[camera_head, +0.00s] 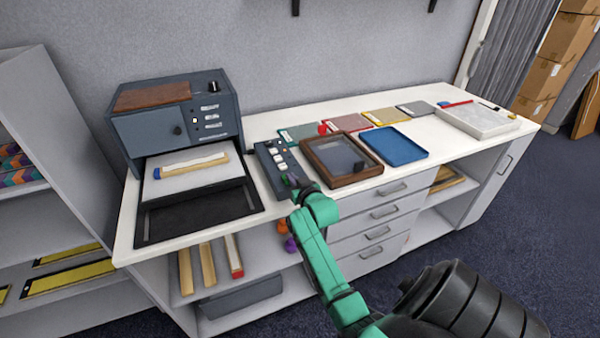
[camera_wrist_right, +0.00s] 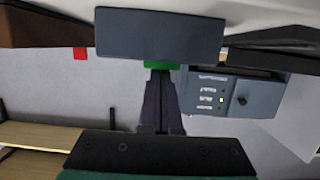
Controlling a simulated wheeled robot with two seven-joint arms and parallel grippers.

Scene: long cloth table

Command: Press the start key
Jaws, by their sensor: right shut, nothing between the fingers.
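A blue-grey control box (camera_head: 268,153) with pale keys stands on the white table beside the machine. In the right wrist view, the near side of the box (camera_wrist_right: 160,36) fills the top, with a green key (camera_wrist_right: 160,65) along its edge. My right gripper (camera_head: 291,181) is shut and empty at the near end of the box. In the wrist view its fingertips (camera_wrist_right: 160,72) overlap the green key; whether they touch it I cannot tell. In the head view the gripper hides that part of the box. My left gripper is out of view.
The blue-grey machine (camera_head: 180,125) stands left, its dark tray (camera_head: 150,225) pulled out. A wooden-framed case (camera_head: 343,160) sits close right of the control box, then a blue tray (camera_head: 392,146).

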